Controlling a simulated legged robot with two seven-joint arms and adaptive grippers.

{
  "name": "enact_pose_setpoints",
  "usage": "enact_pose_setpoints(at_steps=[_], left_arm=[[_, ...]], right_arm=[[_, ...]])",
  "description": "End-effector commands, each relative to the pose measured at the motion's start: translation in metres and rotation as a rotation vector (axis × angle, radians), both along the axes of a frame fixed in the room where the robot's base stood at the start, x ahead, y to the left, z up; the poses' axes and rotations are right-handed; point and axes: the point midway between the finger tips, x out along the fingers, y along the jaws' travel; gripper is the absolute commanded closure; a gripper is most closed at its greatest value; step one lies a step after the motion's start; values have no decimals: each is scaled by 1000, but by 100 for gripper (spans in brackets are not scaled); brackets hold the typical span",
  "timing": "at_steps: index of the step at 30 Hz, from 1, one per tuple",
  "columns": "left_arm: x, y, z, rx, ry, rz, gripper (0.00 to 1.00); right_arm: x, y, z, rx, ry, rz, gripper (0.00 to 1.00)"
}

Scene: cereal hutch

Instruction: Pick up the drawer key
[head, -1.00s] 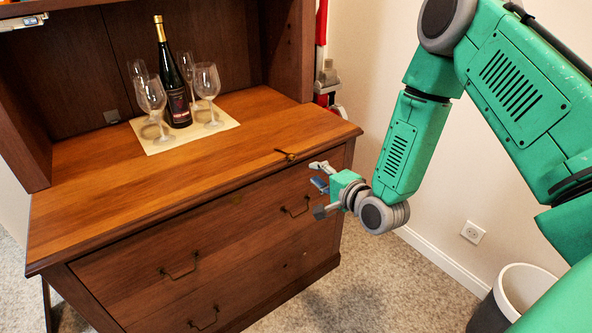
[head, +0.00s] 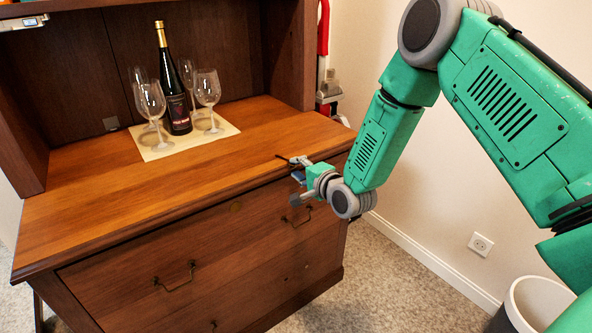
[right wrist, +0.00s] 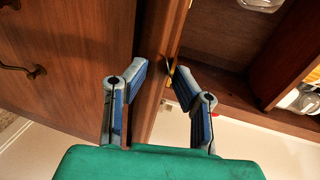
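The drawer key (head: 282,157) appears as a small dark piece on the wooden top near its front right edge, partly hidden by my right gripper. In the right wrist view, a small brass-coloured piece (right wrist: 171,69), apparently the key, shows beside the tip of the right-hand finger. My right gripper (head: 294,179) is at the front edge of the cabinet top, one finger at top height and the other lower, before the drawer front. In the right wrist view the gripper (right wrist: 161,78) has its blue-padded fingers apart, nothing clearly held. I cannot tell whether it touches the key. My left gripper is out of view.
The wooden hutch top (head: 95,205) is mostly bare. A dark bottle (head: 176,95) and several wine glasses (head: 208,90) stand on a cream mat (head: 160,152) toward the back. Drawer handles (head: 178,278) stick out in front. A bin (head: 535,300) stands at lower right.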

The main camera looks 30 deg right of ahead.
Motion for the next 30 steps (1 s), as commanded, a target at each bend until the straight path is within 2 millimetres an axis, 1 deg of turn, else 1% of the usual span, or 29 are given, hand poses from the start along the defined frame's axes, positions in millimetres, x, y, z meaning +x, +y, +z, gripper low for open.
enact_pose_setpoints(at_steps=[3, 4, 6, 8, 18, 20, 25, 30], left_arm=[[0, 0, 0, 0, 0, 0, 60], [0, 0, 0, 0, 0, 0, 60], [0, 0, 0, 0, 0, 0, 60], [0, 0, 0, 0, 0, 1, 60], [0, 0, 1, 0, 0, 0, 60], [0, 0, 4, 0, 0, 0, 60], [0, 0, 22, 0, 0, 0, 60], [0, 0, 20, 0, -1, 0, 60]], right_arm=[[0, 2, 1, -1, 1, 1, 77], [0, 2, 1, -1, 1, 1, 78], [0, 2, 0, -1, 1, 1, 91], [0, 1, 0, 0, 1, 2, 100], [-1, 0, -4, 1, 12, 2, 100], [-1, 0, -1, 1, 13, 1, 100], [-1, -1, 22, 2, 12, 0, 100], [-1, 0, 23, 0, 6, 1, 100]])
